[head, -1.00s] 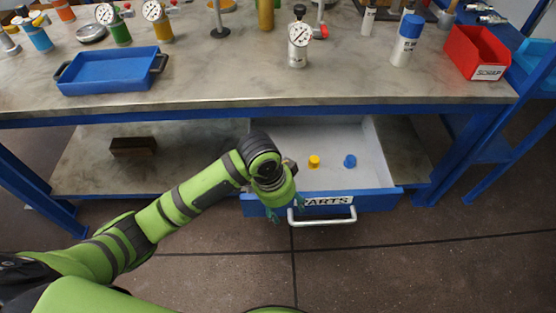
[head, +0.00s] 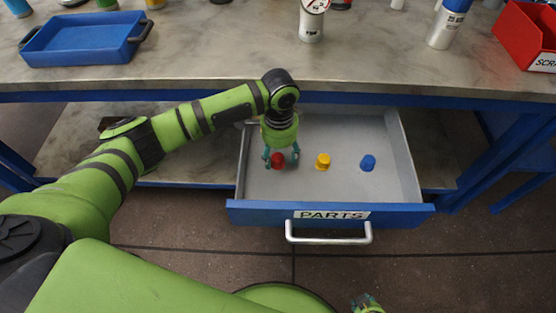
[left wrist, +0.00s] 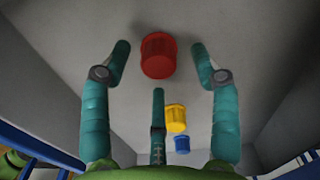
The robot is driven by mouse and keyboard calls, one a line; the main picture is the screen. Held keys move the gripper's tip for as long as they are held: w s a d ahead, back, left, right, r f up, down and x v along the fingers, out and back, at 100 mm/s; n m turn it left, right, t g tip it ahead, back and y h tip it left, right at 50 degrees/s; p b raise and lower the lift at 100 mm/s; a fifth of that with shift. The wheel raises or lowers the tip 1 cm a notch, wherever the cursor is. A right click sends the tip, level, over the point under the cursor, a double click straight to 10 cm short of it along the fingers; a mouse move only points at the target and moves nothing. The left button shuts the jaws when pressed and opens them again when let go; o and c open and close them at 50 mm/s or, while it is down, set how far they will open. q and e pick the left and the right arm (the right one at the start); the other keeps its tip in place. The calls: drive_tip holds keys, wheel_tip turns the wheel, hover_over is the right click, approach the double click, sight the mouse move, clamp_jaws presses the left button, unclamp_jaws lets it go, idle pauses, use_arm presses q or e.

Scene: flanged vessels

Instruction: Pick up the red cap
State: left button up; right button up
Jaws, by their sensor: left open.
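The red cap (head: 278,160) sits on the floor of the open PARTS drawer (head: 345,188), at its left side. My left gripper (head: 281,157) is over the drawer, pointing down, open, with its fingertips around the cap in the picture. In the left wrist view the red cap (left wrist: 158,56) lies between the tips of two spread teal fingers, with a gap on each side; a third finger is below it. I see no contact. A bit of my right gripper (head: 367,303) shows at the bottom edge; its jaws are unclear.
A yellow cap (head: 322,161) and a blue cap (head: 368,163) stand in a row to the right in the drawer. The bench top (head: 230,60) overhangs behind, with a blue tray (head: 84,50) at its left. The drawer handle (head: 328,238) sticks out in front.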

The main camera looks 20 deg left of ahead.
use_arm(q)
drive_tip(key=shift+f, duration=0.85)
drive_tip(key=c, duration=1)
drive_tip(key=shift+o, duration=0.2)
